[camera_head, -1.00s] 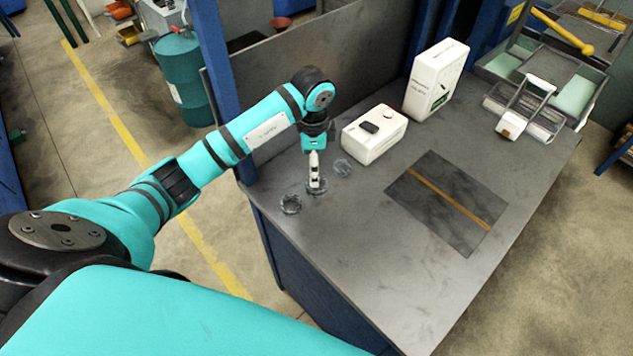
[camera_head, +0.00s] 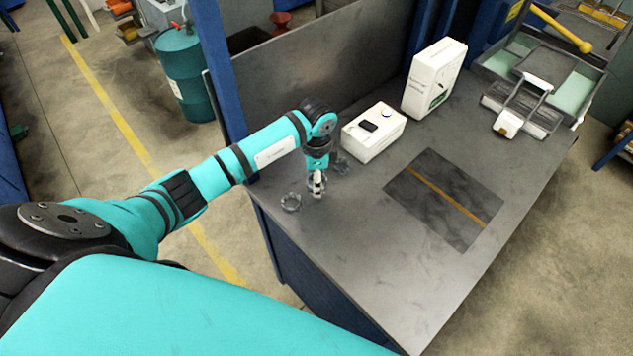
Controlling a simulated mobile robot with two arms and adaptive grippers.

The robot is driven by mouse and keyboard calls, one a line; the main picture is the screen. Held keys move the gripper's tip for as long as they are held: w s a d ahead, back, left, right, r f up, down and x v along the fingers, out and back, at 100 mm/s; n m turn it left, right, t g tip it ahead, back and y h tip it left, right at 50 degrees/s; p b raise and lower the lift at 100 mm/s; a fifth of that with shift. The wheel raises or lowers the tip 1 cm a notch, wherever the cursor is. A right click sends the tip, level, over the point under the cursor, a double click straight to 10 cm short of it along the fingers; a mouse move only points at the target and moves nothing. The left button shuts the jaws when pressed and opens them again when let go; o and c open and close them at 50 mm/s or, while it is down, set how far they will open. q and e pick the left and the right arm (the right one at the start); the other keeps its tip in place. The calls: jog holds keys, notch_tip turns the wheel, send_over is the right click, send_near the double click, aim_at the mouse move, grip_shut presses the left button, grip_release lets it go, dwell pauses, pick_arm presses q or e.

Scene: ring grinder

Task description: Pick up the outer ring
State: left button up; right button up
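Several small dark metallic rings lie near the left edge of the grey table in the head view. One ring (camera_head: 291,202) lies alone at the table's edge. Another ring (camera_head: 342,164) lies behind, close to the white box, partly covered by my wrist. A third ring (camera_head: 309,187) lies at my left gripper's fingertips and is partly hidden by them. My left gripper (camera_head: 317,191) points down at this third ring, low over the tabletop. It is seen edge-on and small, so its opening and any hold on the ring cannot be told. My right gripper is out of view.
A white box with a black top piece (camera_head: 374,132) stands right of the rings, with a taller white box (camera_head: 434,79) behind. A dark mat with a yellow stripe (camera_head: 430,205) lies mid-table. A metal panel (camera_head: 310,80) and blue post border the back left. The table's front is clear.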

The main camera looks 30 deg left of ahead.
pick_arm(q)
jog(key=c, duration=0.8)
jog(key=shift+r, duration=0.1)
